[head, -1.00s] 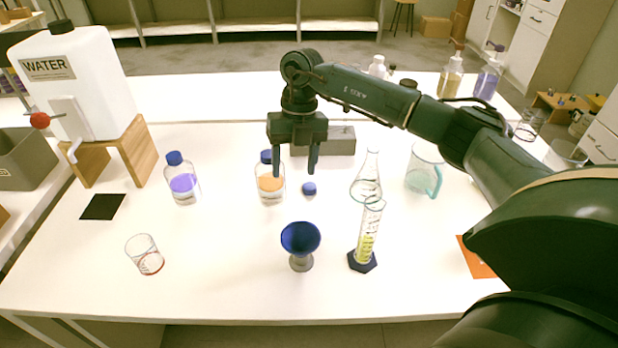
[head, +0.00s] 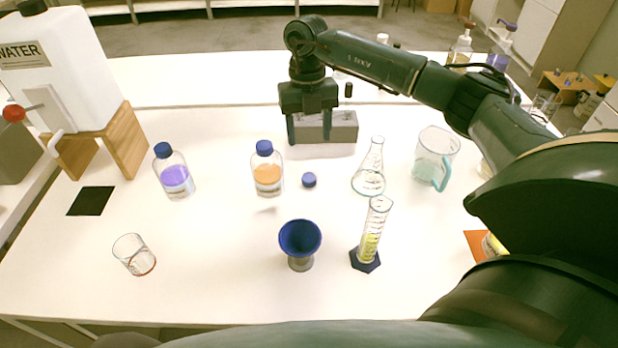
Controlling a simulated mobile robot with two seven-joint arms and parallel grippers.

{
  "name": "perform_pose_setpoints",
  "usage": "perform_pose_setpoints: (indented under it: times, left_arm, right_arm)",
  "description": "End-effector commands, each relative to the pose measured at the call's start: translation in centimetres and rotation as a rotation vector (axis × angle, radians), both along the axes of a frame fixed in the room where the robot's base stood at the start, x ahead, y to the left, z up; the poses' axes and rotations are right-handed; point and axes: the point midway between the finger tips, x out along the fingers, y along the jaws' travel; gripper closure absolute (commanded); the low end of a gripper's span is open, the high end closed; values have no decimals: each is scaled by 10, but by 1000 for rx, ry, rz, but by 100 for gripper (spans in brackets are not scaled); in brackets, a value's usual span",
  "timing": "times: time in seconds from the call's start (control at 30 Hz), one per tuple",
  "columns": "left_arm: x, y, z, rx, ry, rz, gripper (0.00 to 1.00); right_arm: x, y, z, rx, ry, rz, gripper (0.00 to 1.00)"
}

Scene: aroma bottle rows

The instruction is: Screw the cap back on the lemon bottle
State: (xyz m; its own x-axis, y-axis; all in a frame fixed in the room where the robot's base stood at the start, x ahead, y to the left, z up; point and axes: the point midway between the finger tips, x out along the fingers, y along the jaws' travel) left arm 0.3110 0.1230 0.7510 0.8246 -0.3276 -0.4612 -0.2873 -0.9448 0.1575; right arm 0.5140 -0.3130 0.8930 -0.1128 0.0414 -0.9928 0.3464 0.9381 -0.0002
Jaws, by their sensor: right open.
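A loose blue cap (head: 309,180) lies on the table, just right of a bottle with orange liquid (head: 267,180) that wears its own blue cap. A bottle with purple liquid (head: 175,180), also capped, stands further left. My right gripper (head: 309,140) is open and empty, pointing down behind the loose cap and apart from it. A container with yellow contents (head: 491,245) stands on an orange mat (head: 473,240) at the right. My arm hides most of it, and I cannot tell whether it is the lemon bottle. My left gripper is not in view.
A grey block (head: 343,128) is behind the gripper. A flask (head: 369,183), a pitcher (head: 433,158) and a yellow-filled cylinder (head: 370,240) stand right of centre. A blue funnel-shaped cup (head: 300,238), a glass (head: 135,255) and a black mat (head: 91,201) are nearer or left.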

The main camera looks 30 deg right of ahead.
Motion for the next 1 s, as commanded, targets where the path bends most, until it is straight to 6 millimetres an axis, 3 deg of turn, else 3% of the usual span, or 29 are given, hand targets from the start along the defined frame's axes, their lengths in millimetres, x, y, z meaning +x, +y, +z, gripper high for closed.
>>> perform_pose_setpoints:
  times: [0.1, 0.3, 0.73, 1.0]
  left_arm:
    - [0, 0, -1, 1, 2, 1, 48]
    - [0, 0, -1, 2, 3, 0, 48]
    - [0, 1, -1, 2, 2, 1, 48]
    - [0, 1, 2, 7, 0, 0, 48]
  right_arm:
    - [-4, 1, -26, 0, 5, 0, 43]
    - [-6, 3, -53, 1, 2, 0, 43]
    - [-7, 3, -60, 0, 1, 0, 43]
    - [-12, 8, -97, 0, 4, -1, 43]
